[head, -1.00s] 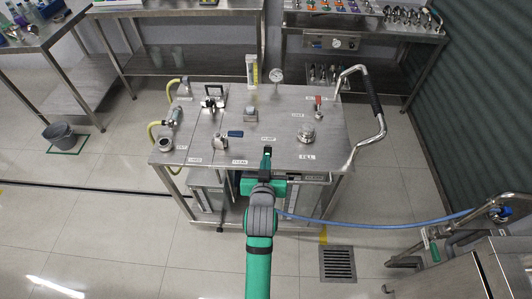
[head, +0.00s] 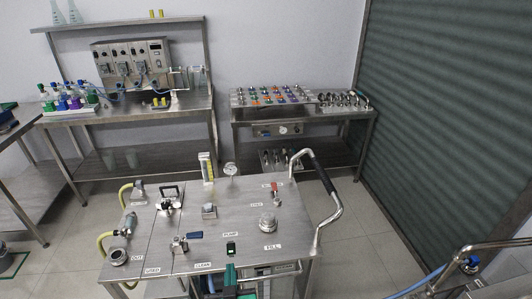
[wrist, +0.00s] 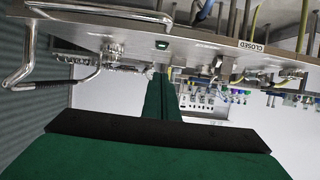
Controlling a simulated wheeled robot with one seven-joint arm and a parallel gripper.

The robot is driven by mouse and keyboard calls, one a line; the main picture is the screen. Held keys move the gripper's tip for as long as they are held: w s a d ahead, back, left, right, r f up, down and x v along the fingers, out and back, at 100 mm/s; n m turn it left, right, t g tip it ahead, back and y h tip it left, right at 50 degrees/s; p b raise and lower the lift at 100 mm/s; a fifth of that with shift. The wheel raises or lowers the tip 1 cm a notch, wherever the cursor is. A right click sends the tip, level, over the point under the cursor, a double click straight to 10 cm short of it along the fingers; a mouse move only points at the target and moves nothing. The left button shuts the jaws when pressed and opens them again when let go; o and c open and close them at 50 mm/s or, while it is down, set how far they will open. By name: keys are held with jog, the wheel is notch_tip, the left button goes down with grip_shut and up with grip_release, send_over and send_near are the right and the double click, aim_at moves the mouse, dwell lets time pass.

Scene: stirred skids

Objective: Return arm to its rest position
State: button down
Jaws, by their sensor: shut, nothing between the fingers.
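My gripper (head: 229,274) is at the bottom edge of the head view, in front of the near edge of the steel skid cart (head: 150,235). Only its green tip parts show there, and the rest of the arm is out of frame. In the wrist view my green fingers (wrist: 160,98) are together with nothing between them. They point toward the cart's edge, below a small green-lit switch (wrist: 162,45). That switch also shows on the cart top in the head view (head: 231,249). I cannot tell the exact gap between fingers and cart.
The cart top carries valves, a gauge (head: 230,169), a round cap (head: 268,223) and a bent push handle (head: 327,200) on the right. Benches stand behind, and a blue hose (head: 425,280) lies at lower right.

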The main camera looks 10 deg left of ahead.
jog(key=s+d+f+m+t+h, duration=0.1)
jog(key=s+d+f, duration=0.2)
jog(key=s+d, duration=0.35)
jog(key=s+d+f+m+h, duration=0.1)
jog(key=s+d+f, duration=0.25)
jog(key=s, duration=0.65)
jog(key=s+d+r+h, duration=0.1)
jog(key=s+d+r, duration=0.1)
jog(key=s, duration=0.6)
jog(key=s+d+r+m+t, duration=0.1)
jog(key=s+d, duration=0.3)
jog(key=s, duration=0.4)
jog(key=shift+r+h, duration=0.4)
jog(key=shift+r, duration=0.05)
